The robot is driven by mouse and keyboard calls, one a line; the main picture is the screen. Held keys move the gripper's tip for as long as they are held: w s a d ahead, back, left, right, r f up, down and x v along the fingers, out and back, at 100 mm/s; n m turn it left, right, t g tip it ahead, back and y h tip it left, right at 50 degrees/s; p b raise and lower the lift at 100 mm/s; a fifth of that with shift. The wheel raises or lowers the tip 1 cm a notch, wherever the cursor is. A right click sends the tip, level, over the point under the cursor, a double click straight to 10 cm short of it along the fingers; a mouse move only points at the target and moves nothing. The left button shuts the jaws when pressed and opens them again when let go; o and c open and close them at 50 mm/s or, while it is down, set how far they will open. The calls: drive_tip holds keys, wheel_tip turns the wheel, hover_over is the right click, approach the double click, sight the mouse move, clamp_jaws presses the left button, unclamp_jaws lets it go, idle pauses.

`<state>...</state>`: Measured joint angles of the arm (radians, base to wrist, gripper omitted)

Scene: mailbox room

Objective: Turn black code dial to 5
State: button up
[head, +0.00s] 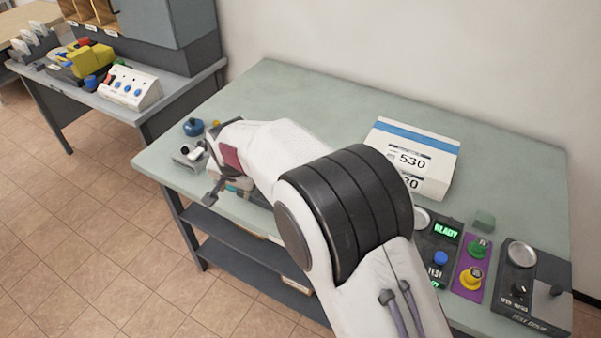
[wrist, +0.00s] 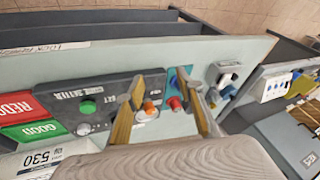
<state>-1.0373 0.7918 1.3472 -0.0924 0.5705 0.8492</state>
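A dark device (head: 541,310) at the right end of the green table carries a round silver disc (head: 521,254) and a small black dial (head: 519,289). Its number marks are too small to read, and I cannot tell whether this is the code dial. My gripper (wrist: 161,84) shows in the wrist view with its two fingers spread apart and nothing gripped. It is over the table's left part, far from that dark device. No black dial can be made out clearly in the wrist view.
A white box marked 530 (head: 413,150) stands at the table's back. A purple panel (head: 461,286) has green and yellow knobs. A blue knob (head: 440,258) sits beside green displays. In the wrist view, an orange knob (wrist: 150,108) and red knob (wrist: 175,103) lie near the fingers.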

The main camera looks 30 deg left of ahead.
drive_tip(key=w+a+r+t+y, duration=0.1)
drive_tip(key=a+r+t+y, duration=0.2)
drive_tip(key=a+y, duration=0.35)
drive_tip(key=w+d+m+t+h, duration=0.2)
drive_tip(key=w+d+t+h, duration=0.6)
drive_tip(key=d, duration=0.8)
drive_tip(key=shift+g+h, duration=0.3)
drive_tip(key=shift+h, duration=0.35)
drive_tip(key=f, duration=0.1)
drive_tip(key=w+f, duration=0.1)
drive_tip(key=f, duration=0.3)
drive_tip(key=shift+w, duration=0.25)
drive_tip(key=shift+f, duration=0.65)
drive_tip(key=shift+x, duration=3.85)
